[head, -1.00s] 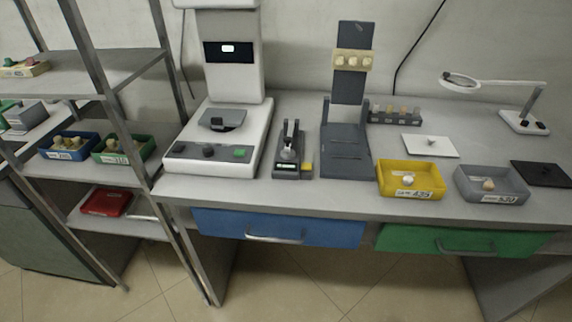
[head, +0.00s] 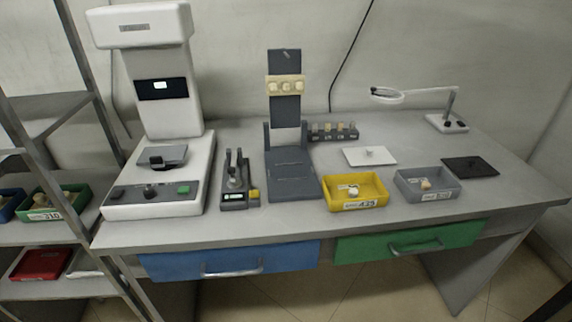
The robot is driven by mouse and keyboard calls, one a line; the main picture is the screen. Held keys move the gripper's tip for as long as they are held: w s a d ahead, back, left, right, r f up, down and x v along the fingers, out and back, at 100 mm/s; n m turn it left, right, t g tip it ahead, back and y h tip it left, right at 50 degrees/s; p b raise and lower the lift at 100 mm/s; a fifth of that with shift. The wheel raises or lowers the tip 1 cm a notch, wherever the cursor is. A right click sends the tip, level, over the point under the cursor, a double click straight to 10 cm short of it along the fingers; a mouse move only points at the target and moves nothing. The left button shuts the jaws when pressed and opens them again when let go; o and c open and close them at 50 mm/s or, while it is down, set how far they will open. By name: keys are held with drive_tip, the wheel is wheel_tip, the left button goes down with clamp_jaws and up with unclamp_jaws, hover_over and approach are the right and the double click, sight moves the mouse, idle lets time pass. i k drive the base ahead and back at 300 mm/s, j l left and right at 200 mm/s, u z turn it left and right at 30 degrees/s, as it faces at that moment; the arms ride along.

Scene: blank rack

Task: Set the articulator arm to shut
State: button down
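The articulator appears to be the dark grey device in the middle of the bench in the head view. Its flat base (head: 291,184) rests on the bench. Its arm (head: 286,108) stands upright at the back of the base, raised, with a cream block of pale tooth-like pieces (head: 285,86) on its front face. Nothing covers the base. My gripper is not in view.
A small dark device (head: 236,196) stands just left of the articulator, and a white machine (head: 160,190) further left. A yellow bin (head: 354,203) and a grey bin (head: 427,190) sit to its right. A metal rack (head: 72,130) stands at the far left.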

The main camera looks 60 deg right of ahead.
sight(285, 81)
drive_tip(key=l+z, duration=0.1)
drive_tip(key=z, duration=1.25)
drive_tip(key=i+l+z, duration=0.25)
drive_tip(key=i+l, duration=0.3)
drive_tip(key=i, duration=0.15)
